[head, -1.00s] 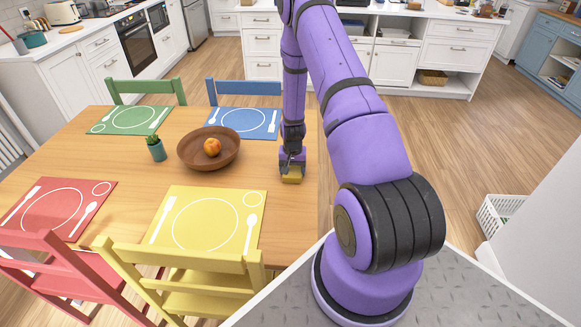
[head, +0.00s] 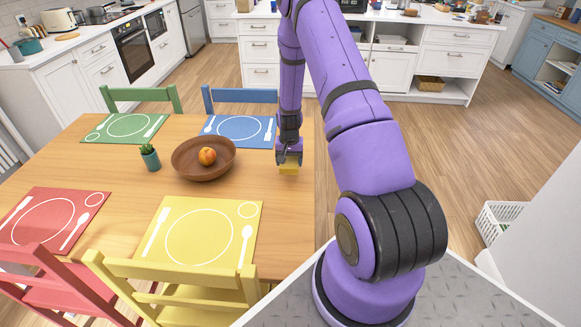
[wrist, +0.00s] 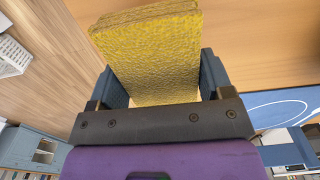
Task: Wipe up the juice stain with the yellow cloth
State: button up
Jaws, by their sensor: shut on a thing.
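My gripper (head: 289,157) is shut on the yellow cloth (head: 289,169), a folded, block-like pad. It is near the right edge of the wooden table (head: 225,205), right of the bowl. In the wrist view the cloth (wrist: 150,55) sits between the two fingers, with table surface visible beyond it, and it appears held above the table. I see no juice stain in either view; the cloth and arm hide part of the table.
A brown bowl (head: 190,171) with an orange fruit (head: 207,156) and a small potted plant (head: 150,157) stand mid-table. Blue (head: 238,131), green (head: 124,128), red (head: 50,220) and yellow (head: 200,236) placemats lie around them. Chairs stand at the table's sides.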

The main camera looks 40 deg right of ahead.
jog(key=shift+r, duration=1.4)
